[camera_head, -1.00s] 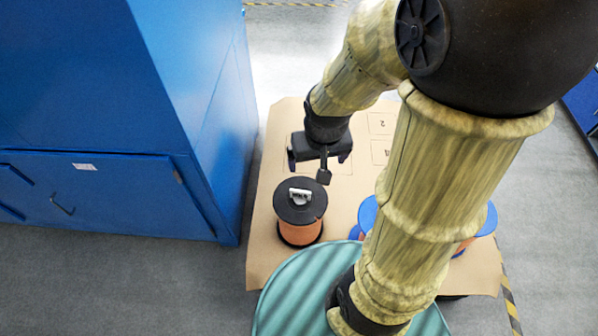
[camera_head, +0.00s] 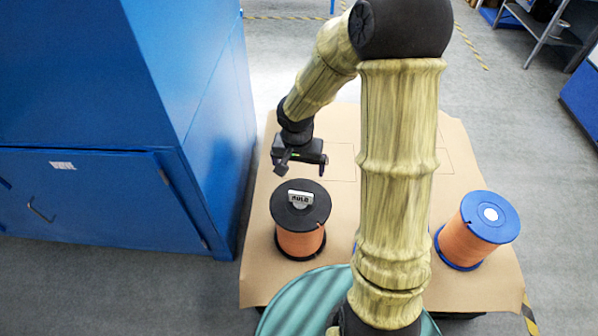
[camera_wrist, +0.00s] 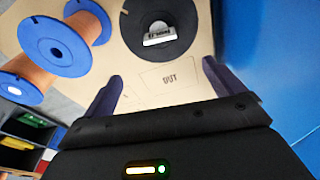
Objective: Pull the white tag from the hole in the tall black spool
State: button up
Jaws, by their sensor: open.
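The tall black spool (camera_head: 279,211) stands upright at the left of the brown board, with orange winding below its black top flange. The white tag (camera_head: 300,198) sits at the middle of that flange, over the hole. The black spool's top (camera_wrist: 136,45) and the tag (camera_wrist: 159,37) also show in the wrist view, ahead of the fingertips. My gripper (camera_head: 303,168) is just behind and above the spool, apart from it. In the wrist view my gripper (camera_wrist: 160,76) is open, with nothing between its two dark fingers. How deep the tag sits is hidden.
A blue spool (camera_head: 491,217) with orange winding stands at the right of the brown board (camera_head: 335,195). A tall blue cabinet (camera_head: 190,120) rises close to the left of the black spool. A teal ribbed surface (camera_head: 305,300) lies in front.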

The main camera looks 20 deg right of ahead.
aim_at(301, 193)
jog(key=f+b, duration=0.1)
jog(key=f, duration=0.4)
jog(key=w+f+b, duration=0.1)
jog(key=f+b, duration=0.1)
jog(key=f, duration=0.4)
jog(key=w+d+f+b, duration=0.1)
jog(key=f+b, duration=0.1)
jog(key=f, duration=0.4)
jog(key=shift+w+d+f, duration=0.1)
jog(key=shift+c, duration=0.2)
jog(key=c, duration=1)
